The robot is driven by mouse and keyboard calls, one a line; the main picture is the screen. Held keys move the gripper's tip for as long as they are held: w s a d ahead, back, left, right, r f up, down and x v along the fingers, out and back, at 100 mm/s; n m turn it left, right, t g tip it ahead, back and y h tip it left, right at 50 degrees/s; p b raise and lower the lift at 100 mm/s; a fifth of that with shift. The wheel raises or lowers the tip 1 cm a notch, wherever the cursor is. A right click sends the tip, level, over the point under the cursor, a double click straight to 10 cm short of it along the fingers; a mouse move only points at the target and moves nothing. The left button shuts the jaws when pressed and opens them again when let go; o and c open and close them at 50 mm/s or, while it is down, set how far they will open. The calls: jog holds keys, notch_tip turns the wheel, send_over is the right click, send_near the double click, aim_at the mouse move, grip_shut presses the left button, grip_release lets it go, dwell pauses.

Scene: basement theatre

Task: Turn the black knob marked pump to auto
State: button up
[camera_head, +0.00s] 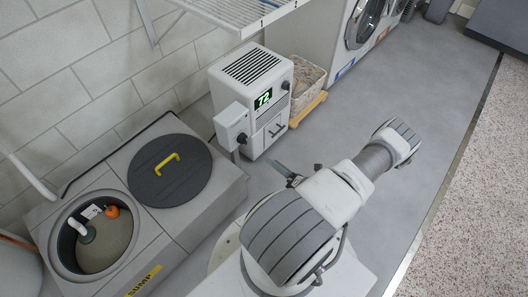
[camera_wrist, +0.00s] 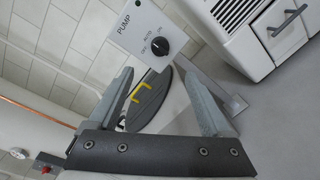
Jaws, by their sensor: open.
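The black knob (camera_wrist: 159,46) sits on the face of a pale control box marked PUMP (camera_wrist: 133,28). In the wrist view small position labels surround the knob; I cannot tell surely which one its pointer faces. In the head view the box (camera_head: 231,124) stands on a thin post in front of a white dehumidifier, with its knob (camera_head: 242,138) small and dark. My gripper (camera_wrist: 158,73) is open and empty, its two fingers spread below the knob in the wrist view and apart from it.
A grey sump basin (camera_head: 197,208) with a dark round lid (camera_head: 170,170) and yellow handle stands left of the box. The white dehumidifier (camera_head: 262,85) is close behind it. A wire shelf (camera_head: 235,12) hangs above. Floor at right is clear.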

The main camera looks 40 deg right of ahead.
jog(key=shift+s, duration=1.25)
